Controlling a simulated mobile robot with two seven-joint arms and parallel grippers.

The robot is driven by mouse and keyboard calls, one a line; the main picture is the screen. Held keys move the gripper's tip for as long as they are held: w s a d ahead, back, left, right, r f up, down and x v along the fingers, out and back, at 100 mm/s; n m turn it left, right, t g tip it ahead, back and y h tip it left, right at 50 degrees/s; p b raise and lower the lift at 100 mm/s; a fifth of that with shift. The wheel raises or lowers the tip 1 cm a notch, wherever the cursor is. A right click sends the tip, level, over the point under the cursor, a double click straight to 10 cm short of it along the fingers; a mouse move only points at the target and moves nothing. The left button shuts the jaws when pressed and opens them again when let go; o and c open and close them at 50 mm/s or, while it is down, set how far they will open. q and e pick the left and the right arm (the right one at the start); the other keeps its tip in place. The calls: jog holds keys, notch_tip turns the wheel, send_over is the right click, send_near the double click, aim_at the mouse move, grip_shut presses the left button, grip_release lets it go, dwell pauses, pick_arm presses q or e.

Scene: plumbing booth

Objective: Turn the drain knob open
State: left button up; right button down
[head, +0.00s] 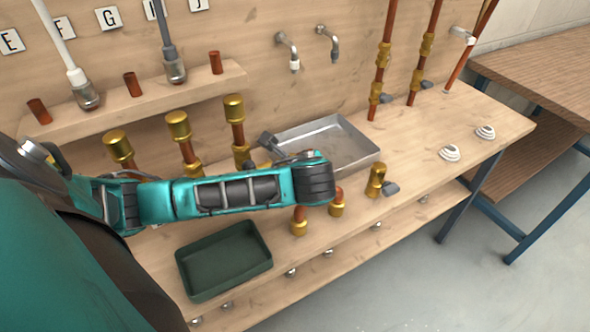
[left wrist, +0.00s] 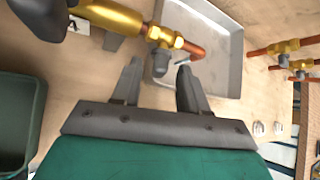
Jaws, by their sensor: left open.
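In the left wrist view, a brass valve (left wrist: 158,36) sits on a copper pipe. A small dark grey knob (left wrist: 161,63) is on it, which looks like the drain knob. My left gripper (left wrist: 158,70) is open, with one finger on each side of the knob in this view. I cannot tell whether either finger touches it. In the head view my teal left arm crosses the bench and hides most of the valve. A grey part (head: 270,143) shows behind the arm, and I cannot tell whether it is knob or finger. My right gripper is out of view.
A metal tray (head: 362,148) lies behind the arm, and a dark green bin (head: 223,262) stands in front of it. Upright copper pipes with brass caps (head: 178,125) stand behind the arm. A brass valve with grey handle (head: 377,180) is to the right. The right bench end is mostly clear.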

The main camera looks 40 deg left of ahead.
pick_arm(q)
jog(key=shift+x, duration=0.85)
jog(key=shift+c, duration=0.2)
